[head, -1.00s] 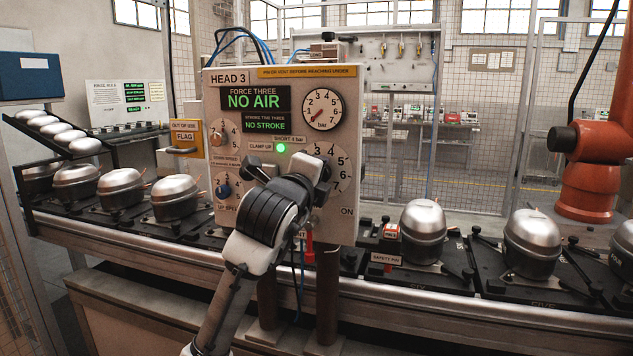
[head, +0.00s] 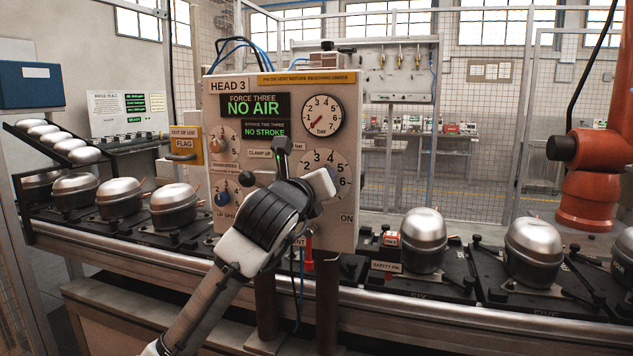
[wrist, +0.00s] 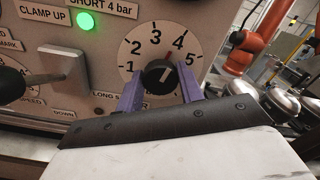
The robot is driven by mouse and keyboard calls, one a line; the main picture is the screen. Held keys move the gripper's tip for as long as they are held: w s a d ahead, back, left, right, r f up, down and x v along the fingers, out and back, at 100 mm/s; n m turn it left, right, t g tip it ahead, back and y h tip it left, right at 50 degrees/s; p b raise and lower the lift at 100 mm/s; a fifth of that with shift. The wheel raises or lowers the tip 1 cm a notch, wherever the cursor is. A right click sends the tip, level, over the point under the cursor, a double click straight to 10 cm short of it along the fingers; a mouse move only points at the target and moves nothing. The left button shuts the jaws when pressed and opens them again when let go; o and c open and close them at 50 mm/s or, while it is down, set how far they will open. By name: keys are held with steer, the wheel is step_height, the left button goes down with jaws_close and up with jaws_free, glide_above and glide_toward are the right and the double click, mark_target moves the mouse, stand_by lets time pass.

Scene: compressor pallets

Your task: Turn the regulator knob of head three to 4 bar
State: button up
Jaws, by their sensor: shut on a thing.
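The head three panel (head: 236,160) stands upright in front of me; its display reads "NO AIR" and "NO STROKE". My gripper (head: 310,178) is up against its right lower dial. In the wrist view, the black regulator knob (wrist: 160,76) sits in a white dial (wrist: 142,53) numbered 1 to 5. My gripper's purple fingers (wrist: 161,84) are shut on the knob, one on each side. In the head view my gripper hides the knob.
The round bar gauge (head: 322,116) above has its red needle at lower left. A green lamp (wrist: 86,21) is lit beside "CLAMP UP". A grey lever with a black ball (wrist: 12,82) is left of the knob. Silver compressors (head: 423,240) stand on pallets along the conveyor.

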steer(key=shift+f+m, duration=0.1)
steer(key=shift+m, duration=0.5)
steer(key=o, duration=1)
steer(key=shift+s, duration=0.1)
steer(key=b+v, duration=0.2)
steer(key=v, duration=1.1)
steer(key=shift+s, duration=0.3)
steer(key=shift+a, duration=0.1)
